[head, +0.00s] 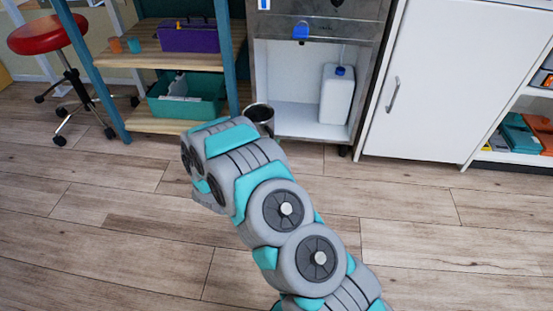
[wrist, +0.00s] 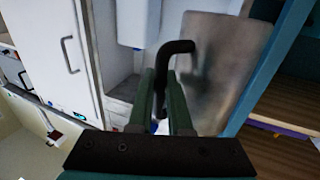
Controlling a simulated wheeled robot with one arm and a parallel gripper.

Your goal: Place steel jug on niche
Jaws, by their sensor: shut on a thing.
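The steel jug (wrist: 222,65) fills the right middle of the wrist view, a grey metal body with a black handle (wrist: 178,47). My gripper (wrist: 163,88) is shut on that handle with its two green fingers. In the head view the jug (head: 259,112) shows only its dark open top and part of its side, beyond my arm; my gripper is hidden there. The niche (head: 290,75) is the pale open compartment in the steel unit. The jug is in front of its left side; I cannot tell whether it is inside.
A white canister with a blue cap (head: 337,95) stands at the niche's right. A blue tap (head: 301,31) hangs above. Left is a shelf (head: 160,57) with a purple box (head: 188,36) and a green bin (head: 187,98). A white cabinet (head: 437,90) stands right. The front floor is clear.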

